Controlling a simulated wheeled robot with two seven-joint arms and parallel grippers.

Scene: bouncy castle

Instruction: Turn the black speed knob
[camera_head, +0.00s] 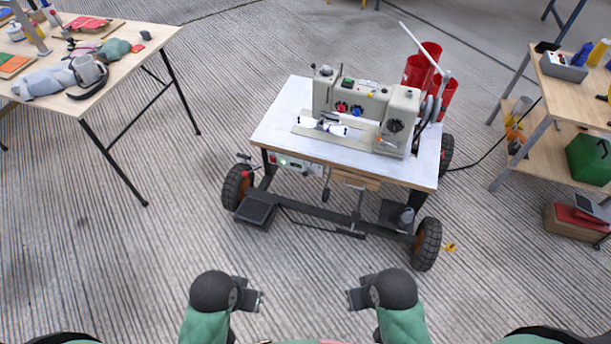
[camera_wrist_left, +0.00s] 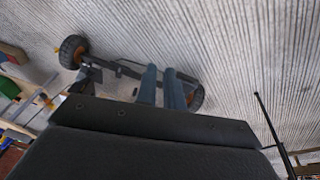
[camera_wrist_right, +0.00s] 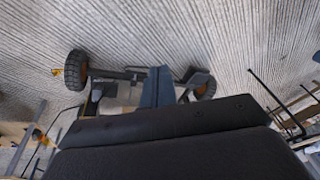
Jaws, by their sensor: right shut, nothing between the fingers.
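A beige sewing machine (camera_head: 365,112) stands on a white-topped wheeled cart (camera_head: 285,120). A round black dial (camera_head: 395,126) is on the front of its right-hand pillar. A red knob (camera_head: 340,107) and a blue knob (camera_head: 356,111) are on its upper body. A small control box (camera_head: 295,164) hangs under the cart's front edge; its details are too small to read. My left gripper (camera_head: 258,300) is slightly open and empty, in front of and below the cart. My right gripper (camera_head: 352,299) is shut and empty, also short of the cart. Neither touches anything.
A wooden table (camera_head: 140,40) with tools and cloth stands at the left. A wooden shelf table (camera_head: 545,100) with a green box (camera_head: 590,158) stands at the right. Red bins (camera_head: 430,52) are behind the machine. Ribbed floor (camera_head: 120,260) is clear before the cart.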

